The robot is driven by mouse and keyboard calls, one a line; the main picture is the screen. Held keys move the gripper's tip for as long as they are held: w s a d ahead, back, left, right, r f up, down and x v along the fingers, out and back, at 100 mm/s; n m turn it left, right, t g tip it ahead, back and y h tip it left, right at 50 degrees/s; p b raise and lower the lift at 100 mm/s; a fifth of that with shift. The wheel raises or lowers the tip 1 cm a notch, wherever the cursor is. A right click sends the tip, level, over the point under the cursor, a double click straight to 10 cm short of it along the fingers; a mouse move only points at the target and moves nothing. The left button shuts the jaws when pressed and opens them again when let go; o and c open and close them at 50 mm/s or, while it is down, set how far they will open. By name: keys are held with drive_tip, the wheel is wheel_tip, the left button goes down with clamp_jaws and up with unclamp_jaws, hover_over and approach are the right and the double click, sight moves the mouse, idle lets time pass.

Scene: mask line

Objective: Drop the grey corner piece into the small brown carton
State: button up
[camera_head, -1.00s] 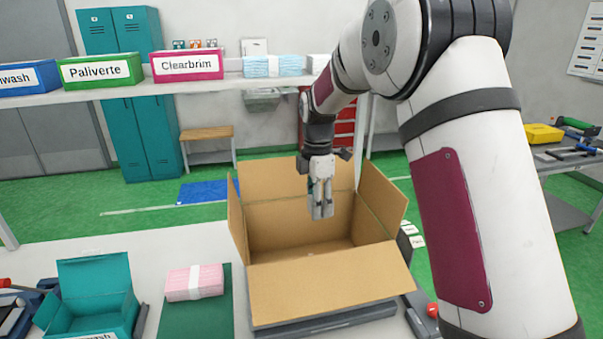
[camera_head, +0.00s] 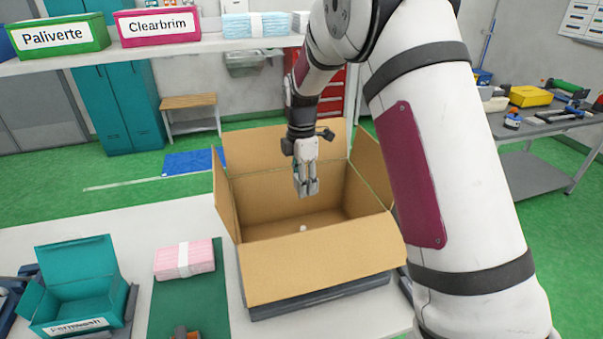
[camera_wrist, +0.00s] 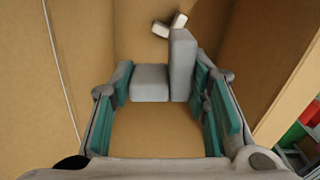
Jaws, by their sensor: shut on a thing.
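The brown carton (camera_head: 318,266) stands open on the table with its flaps spread. My gripper (camera_head: 306,186) points down over the carton's opening. In the wrist view my gripper (camera_wrist: 165,95) is shut on the grey corner piece (camera_wrist: 150,82), an L-shaped block between the green-padded fingers. In the head view the piece is hard to tell from the fingertips. The carton's inner walls and bottom (camera_wrist: 155,128) surround the piece in the wrist view. A small whitish piece (camera_wrist: 168,25) lies inside the carton, beyond the held one; it also shows in the head view (camera_head: 303,228).
Left of the carton are a pink packet (camera_head: 184,260) on a green mat (camera_head: 203,305) and an open teal box (camera_head: 80,290). A shelf (camera_head: 200,48) with labelled boxes runs behind. A tool bench (camera_head: 535,170) stands at the right.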

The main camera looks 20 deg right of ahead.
drive_tip(key=shift+f, duration=0.15)
drive_tip(key=o, duration=0.9)
wheel_tip(320, 180, up, 12)
